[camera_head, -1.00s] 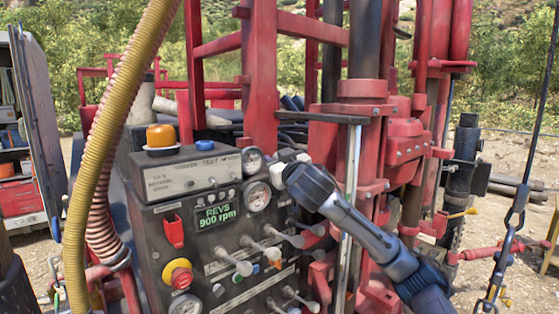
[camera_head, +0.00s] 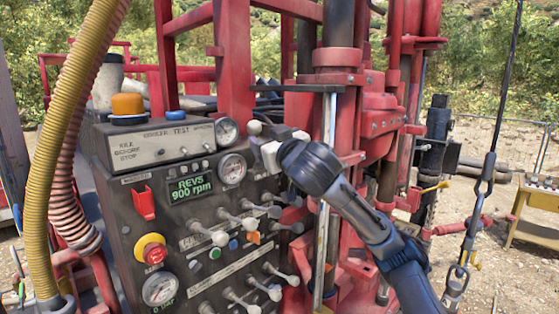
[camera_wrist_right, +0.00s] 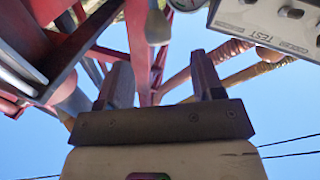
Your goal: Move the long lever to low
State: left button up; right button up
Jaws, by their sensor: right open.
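A pale round knob (camera_head: 254,128) shows beside the upper gauge on the control panel (camera_head: 125,215); it looks like the top of the long lever, but its shaft is mostly hidden. My right gripper (camera_head: 270,142) is right by this knob, in front of the panel's right upper edge. In the right wrist view my gripper (camera_wrist_right: 160,85) is open, with nothing between its fingers. A rounded lever end (camera_wrist_right: 158,27) shows beyond the fingertips there, apart from them. I cannot tell the lever's setting. My left gripper is not in view.
Several short levers (camera_head: 220,238) stick out from the panel below. A red emergency button (camera_head: 154,252) and an orange dome (camera_head: 127,104) are at left. A yellow hose (camera_head: 70,120) hangs at far left. The red drill mast (camera_head: 345,120) stands close behind my right arm.

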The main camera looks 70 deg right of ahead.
jog(key=shift+b+v, duration=0.6)
jog(key=shift+v, duration=1.9)
